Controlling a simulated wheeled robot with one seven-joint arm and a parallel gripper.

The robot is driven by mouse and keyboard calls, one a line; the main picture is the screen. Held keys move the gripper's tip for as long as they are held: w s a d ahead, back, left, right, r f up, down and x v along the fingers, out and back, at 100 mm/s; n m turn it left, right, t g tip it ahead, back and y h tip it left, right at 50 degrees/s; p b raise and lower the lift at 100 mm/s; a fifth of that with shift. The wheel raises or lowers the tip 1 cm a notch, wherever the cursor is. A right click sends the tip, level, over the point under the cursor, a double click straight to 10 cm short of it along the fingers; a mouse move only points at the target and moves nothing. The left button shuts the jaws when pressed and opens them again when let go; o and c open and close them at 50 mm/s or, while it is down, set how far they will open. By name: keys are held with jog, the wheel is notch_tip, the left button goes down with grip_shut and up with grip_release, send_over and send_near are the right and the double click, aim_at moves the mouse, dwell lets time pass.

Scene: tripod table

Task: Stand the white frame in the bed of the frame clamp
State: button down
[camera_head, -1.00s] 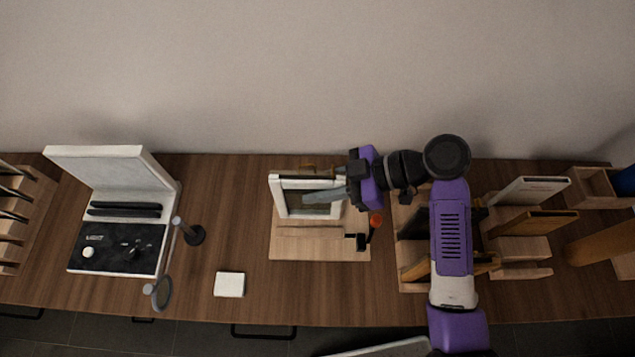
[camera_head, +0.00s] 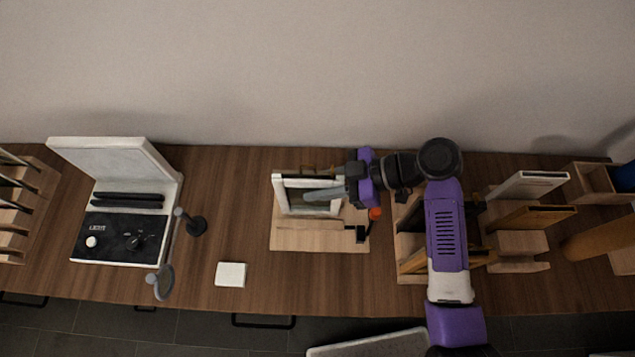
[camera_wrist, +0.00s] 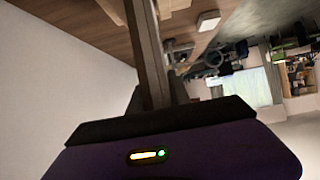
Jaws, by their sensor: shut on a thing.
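The white frame (camera_head: 279,191) is upright, leaning a little, at the back part of the wooden frame clamp (camera_head: 290,238). My gripper (camera_head: 312,195) reaches in from the right and is shut on the frame; its fingers cross the frame's dark opening. The clamp's black and orange handle (camera_head: 374,214) stands at its right side, just below my gripper. Whether the frame's lower edge touches the bed is hard to tell. In the wrist view my gripper's fingers (camera_wrist: 150,50) show as a dark bar, and the frame cannot be made out there.
A white-lidded case (camera_head: 120,235) is open at left, with a stand and round lens (camera_head: 163,282) beside it. A white square block (camera_head: 231,274) lies in front. Wooden racks with frames (camera_head: 520,215) stand at right.

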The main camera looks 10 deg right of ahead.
jog(key=shift+f+b, duration=0.7)
jog(key=shift+f, duration=0.5)
jog(key=c, duration=1.1)
grip_release()
jog(key=shift+f, duration=0.1)
notch_tip(320, 180, up, 5)
jog(key=p, duration=0.3)
jog(key=shift+p, duration=0.3)
jog(key=shift+b, duration=1.3)
jog(key=shift+b, duration=0.6)
